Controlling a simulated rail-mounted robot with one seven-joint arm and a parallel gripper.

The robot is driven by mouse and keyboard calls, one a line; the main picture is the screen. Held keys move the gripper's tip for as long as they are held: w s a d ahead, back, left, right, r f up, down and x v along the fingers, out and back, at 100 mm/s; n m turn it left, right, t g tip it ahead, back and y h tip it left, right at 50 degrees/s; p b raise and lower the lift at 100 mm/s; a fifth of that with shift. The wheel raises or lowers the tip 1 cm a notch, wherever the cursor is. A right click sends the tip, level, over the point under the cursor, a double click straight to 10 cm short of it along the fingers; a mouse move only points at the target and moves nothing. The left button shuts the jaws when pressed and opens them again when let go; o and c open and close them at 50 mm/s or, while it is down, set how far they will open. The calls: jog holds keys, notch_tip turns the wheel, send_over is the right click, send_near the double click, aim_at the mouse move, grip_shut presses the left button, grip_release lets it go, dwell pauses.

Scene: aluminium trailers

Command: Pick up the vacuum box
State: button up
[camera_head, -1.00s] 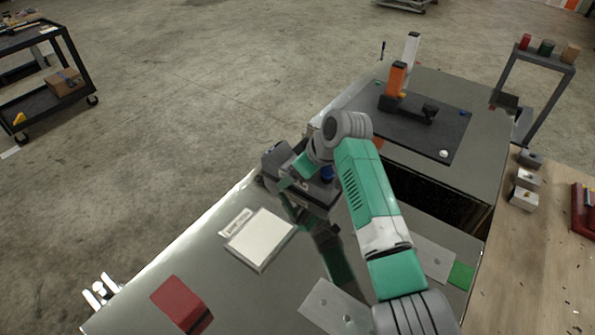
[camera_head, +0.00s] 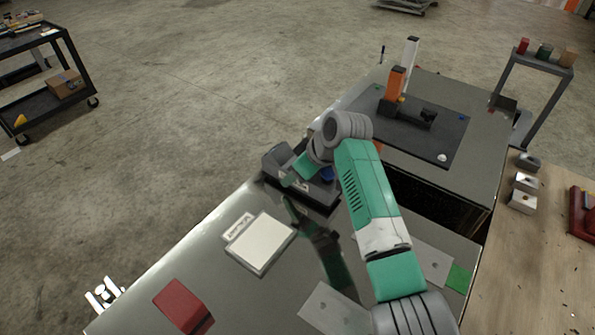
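A dark grey box-like thing (camera_head: 325,194) with a blue part stands at the left edge of the shiny metal table, at the far end of its near section. It looks like the vacuum box, but I cannot be sure. My teal and grey arm reaches over from the lower right and bends down at its grey wrist. My gripper (camera_head: 292,176) is at this dark thing, touching it or just above it. The fingers are small, dark and partly hidden, so I cannot tell whether they are open or shut on it.
A white flat box (camera_head: 260,244) and a red block (camera_head: 183,305) lie on the near table. A black plate (camera_head: 450,140) with an orange-topped fixture (camera_head: 394,82) is beyond. A wooden bench (camera_head: 530,260) with metal blocks is right. Open floor lies left.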

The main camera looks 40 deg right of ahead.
jog(key=p+v, duration=0.4)
jog(key=shift+w+a+r+p, duration=0.1)
jog(key=shift+a+r+p, duration=0.05)
jog(key=shift+a+p, duration=0.15)
jog(key=s+p, duration=0.3)
jog(key=s, duration=0.1)
jog(key=s+p, duration=0.4)
jog(key=s, duration=0.1)
jog(key=s+a+p, duration=0.1)
jog(key=s+p, duration=0.3)
jog(key=shift+s+r, duration=0.2)
jog(key=shift+s, duration=0.05)
jog(key=shift+s+f, duration=0.15)
jog(key=shift+s, duration=0.1)
